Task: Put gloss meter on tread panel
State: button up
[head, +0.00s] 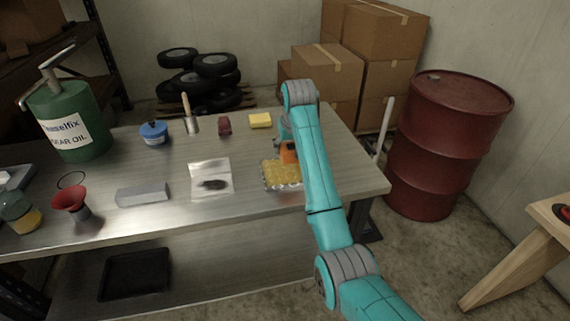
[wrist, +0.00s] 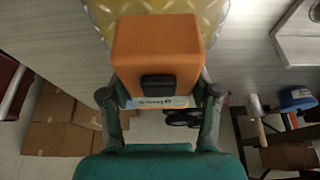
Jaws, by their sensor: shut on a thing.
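The gloss meter is an orange block with a black button and a pale label; it fills the middle of the wrist view (wrist: 158,45) and shows partly behind my arm in the head view (head: 289,154). My gripper (wrist: 160,95) is shut on it, one finger on each side. The tread panel (head: 272,178) is a yellow plate with a raised pattern near the table's right front edge; it also shows at the top of the wrist view (wrist: 212,14). The meter is over the panel's back right part. I cannot tell whether they touch. My arm hides the panel's right side.
On the metal table (head: 245,205) lie a clear bag (head: 210,170), a grey bar (head: 142,195), a yellow sponge (head: 260,120), a dark red item (head: 224,125) and a blue tin (head: 153,132). A green oil can (head: 70,110) stands left. A red drum (head: 445,140) stands right.

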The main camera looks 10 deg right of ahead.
aim_at(287, 166)
jog(key=shift+f, duration=3.1)
jog(key=shift+f, duration=0.1)
jog(key=o, duration=1.4)
jog(key=shift+c, duration=0.2)
jog(key=v, duration=1.2)
